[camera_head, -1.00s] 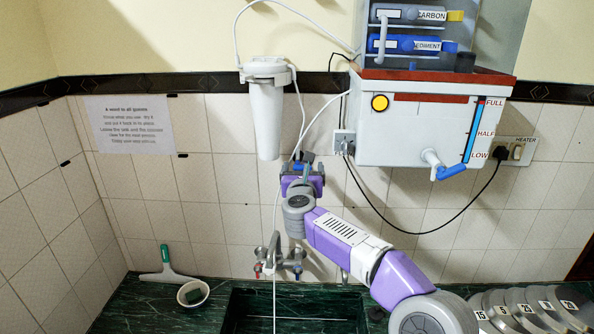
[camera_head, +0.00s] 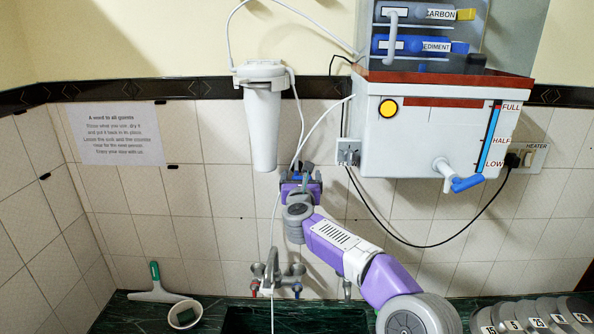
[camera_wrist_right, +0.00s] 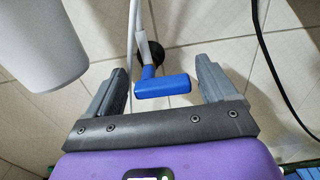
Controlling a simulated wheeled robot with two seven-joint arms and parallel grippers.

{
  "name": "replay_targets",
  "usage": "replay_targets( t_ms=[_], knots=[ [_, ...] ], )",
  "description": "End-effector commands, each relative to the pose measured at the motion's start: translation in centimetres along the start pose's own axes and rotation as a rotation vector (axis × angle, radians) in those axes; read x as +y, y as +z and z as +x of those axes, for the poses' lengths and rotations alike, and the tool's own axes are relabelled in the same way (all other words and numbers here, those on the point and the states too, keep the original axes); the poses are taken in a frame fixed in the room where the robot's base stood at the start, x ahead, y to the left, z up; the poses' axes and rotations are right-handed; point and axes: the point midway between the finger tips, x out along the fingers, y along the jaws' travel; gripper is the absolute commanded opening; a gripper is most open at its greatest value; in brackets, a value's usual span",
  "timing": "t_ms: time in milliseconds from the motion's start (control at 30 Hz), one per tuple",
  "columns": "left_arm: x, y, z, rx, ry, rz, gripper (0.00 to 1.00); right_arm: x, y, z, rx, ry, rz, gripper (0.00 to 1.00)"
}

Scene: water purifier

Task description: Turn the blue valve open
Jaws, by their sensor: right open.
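The blue valve handle (camera_wrist_right: 162,86) sits on a white stem with tubing against the tiled wall in the right wrist view. It lies between the two grey fingers of my right gripper (camera_wrist_right: 163,70), with a gap on each side. In the head view my right gripper (camera_head: 302,168) is at the wall, below and right of the white filter housing (camera_head: 263,120), and largely hides the valve. The right gripper is open and empty. A second blue-handled tap (camera_head: 467,183) is on the front of the purifier tank. My left gripper is in no view.
The purifier tank (camera_head: 420,135) hangs at the right, with a black cable (camera_head: 400,238) looping below it. A bowl (camera_head: 185,313), a squeegee (camera_head: 156,285) and several numbered plates (camera_head: 535,316) are on the green counter.

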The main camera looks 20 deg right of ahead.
Motion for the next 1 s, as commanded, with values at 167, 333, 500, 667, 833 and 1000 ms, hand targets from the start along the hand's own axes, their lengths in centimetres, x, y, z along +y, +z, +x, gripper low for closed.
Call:
replay_targets(
  t_ms=[167, 333, 500, 667, 833, 1000],
  knots=[
    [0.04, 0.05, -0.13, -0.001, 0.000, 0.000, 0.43, -0.22, 0.02, 0.21, -0.001, -0.002, 0.000, 0.85],
    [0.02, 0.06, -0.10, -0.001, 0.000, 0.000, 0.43, -0.21, -0.03, 0.20, -0.001, -0.002, -0.001, 0.76],
    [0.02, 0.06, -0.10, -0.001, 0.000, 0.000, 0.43, -0.21, -0.03, 0.19, -0.001, -0.002, -0.001, 0.50],
    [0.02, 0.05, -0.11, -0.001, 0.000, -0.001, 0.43, -0.21, -0.03, 0.19, -0.001, -0.002, -0.001, 0.34],
    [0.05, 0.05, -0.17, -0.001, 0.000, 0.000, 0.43, -0.19, 0.01, 0.19, -0.001, -0.002, -0.019, 0.34],
    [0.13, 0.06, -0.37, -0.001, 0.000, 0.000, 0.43, -0.15, 0.12, 0.19, 0.000, -0.002, -0.080, 0.34]
  ],
)
